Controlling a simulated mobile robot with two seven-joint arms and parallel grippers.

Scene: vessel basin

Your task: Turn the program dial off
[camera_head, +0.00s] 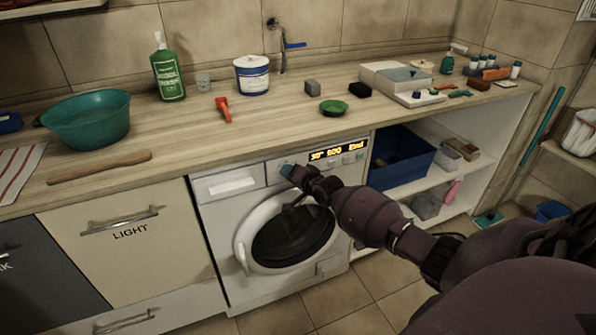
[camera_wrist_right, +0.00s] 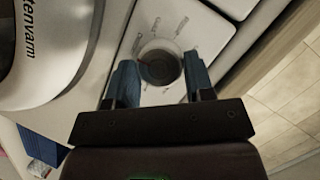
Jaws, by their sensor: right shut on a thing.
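The program dial (camera_wrist_right: 160,65) is a round grey knob on the white front panel of the washing machine (camera_head: 222,235). In the right wrist view it sits between the two blue fingertips of my right gripper (camera_wrist_right: 160,82), with printed marks around it. In the head view my right gripper (camera_head: 288,171) covers the dial at the left of the lit display (camera_head: 337,151). The right gripper is shut on the dial. The display shows orange characters ending in what looks like "End". My left gripper is not in view.
The washer's round door (camera_head: 290,235) is closed below the panel. The wooden counter (camera_head: 270,125) overhangs just above, holding a green basin (camera_head: 88,120), a green bottle (camera_head: 167,70) and a white tub (camera_head: 252,76). A blue bin (camera_head: 402,160) stands on the shelf at right.

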